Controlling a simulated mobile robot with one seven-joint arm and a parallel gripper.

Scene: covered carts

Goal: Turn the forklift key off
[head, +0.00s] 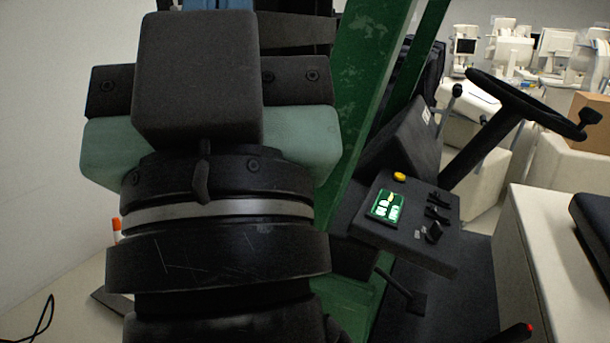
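My gripper (205,85) fills the left half of the head view, seen from behind and close to the camera. Its fingertips are hidden behind its own body, so I cannot see whether it is open or shut. The forklift's dark control panel (378,233) is right of my gripper and apart from it in the picture. It carries a lit green display (386,206), a yellow button (399,177) and several small black controls. A black knob-like part (433,232) near the panel's lower right edge may be the key, but I cannot tell for sure.
The forklift's green mast (362,75) rises just right of my gripper. A black steering wheel (523,105) stands above and right of the panel. A pale body section (555,265) with a black pad is at the right edge. White machines and a cardboard box (590,122) are behind.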

